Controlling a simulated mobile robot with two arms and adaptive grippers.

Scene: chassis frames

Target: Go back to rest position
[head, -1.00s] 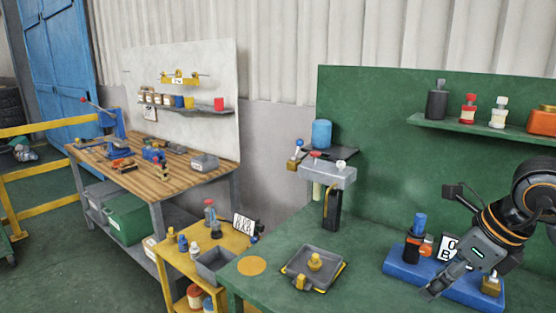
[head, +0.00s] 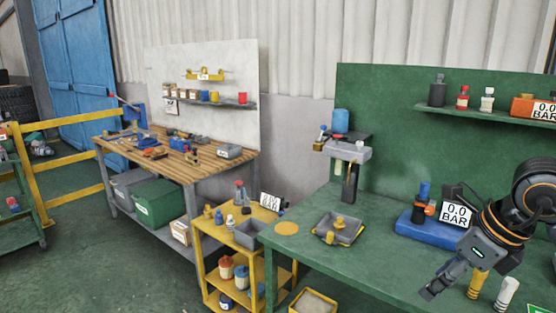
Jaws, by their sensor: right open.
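My right gripper (head: 432,287) is at the lower right of the head view, at the end of my dark arm with orange rings. It is open, with nothing seen between its fingers. It appears over the front part of the green workbench (head: 375,265), in front of the blue block (head: 425,231). A white display reading "0.0 BAR" (head: 457,212) stands by that block, partly beside my arm. My left gripper is not in view.
A grey tray (head: 322,229) with a brass part (head: 339,222) sits on the bench. Yellow and white cylinders (head: 507,294) stand close right of my gripper. A yellow cart (head: 201,245) and a wooden-topped bench (head: 125,150) are left. The bench middle is clear.

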